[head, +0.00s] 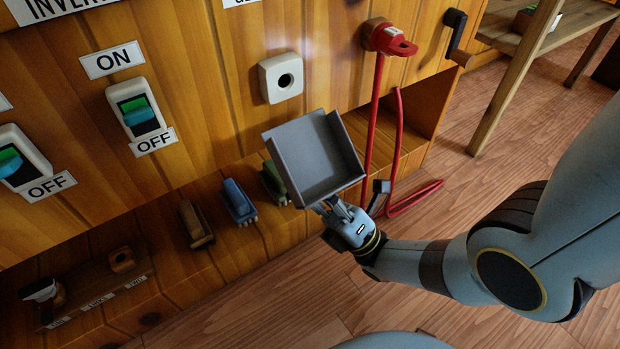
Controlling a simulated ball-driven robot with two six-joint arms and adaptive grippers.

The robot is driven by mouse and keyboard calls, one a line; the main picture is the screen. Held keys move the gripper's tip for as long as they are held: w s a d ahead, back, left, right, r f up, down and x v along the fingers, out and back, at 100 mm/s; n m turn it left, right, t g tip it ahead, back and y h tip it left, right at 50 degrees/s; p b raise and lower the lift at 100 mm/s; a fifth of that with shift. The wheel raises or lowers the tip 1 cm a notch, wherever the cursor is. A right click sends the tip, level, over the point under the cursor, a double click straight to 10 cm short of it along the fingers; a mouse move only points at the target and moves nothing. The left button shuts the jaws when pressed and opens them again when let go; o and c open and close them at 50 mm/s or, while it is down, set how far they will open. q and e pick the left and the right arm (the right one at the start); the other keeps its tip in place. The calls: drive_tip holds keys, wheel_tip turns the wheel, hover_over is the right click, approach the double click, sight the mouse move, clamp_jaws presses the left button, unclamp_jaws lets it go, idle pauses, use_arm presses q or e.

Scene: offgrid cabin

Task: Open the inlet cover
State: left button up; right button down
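A grey open-faced box-like piece (318,160), which may be the inlet cover, shows in front of the wooden wall in the head view. It is tilted and its hollow side faces me. My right gripper (338,210) is at its lower edge and looks shut on it; the fingertips are partly hidden there. No hinge shows, and I cannot tell whether the piece touches the wall. A white square fitting with a round dark hole (281,78) is on the wall above and left of it. My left gripper is not in view.
A red fitting (388,39) with a hanging red cable (373,110) is right of the grey piece. Two ON/OFF switches (136,109) are at left. Several small coloured blocks (238,202) sit on the low ledge. A wooden table (520,75) stands at upper right.

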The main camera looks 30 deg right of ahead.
sight(311, 158)
drive_tip(key=shift+s+f+h, duration=0.3)
drive_tip(key=shift+f, duration=0.15)
drive_tip(key=c, duration=1.6)
unclamp_jaws()
drive_tip(key=shift+w+r, duration=0.1)
drive_tip(key=shift+r, duration=0.15)
drive_tip(key=shift+r, duration=0.2)
wheel_tip(311, 158, up, 8)
drive_tip(key=shift+r, duration=0.15)
drive_tip(key=shift+w+r, duration=0.15)
drive_tip(key=shift+r, duration=0.65)
drive_tip(key=shift+s+d+f, duration=0.1)
drive_tip(key=shift+s+f, duration=0.35)
drive_tip(key=shift+f, duration=0.2)
drive_tip(key=shift+m, duration=0.3)
drive_tip(key=shift+s+v, duration=0.25)
drive_tip(key=shift+v, duration=5.9)
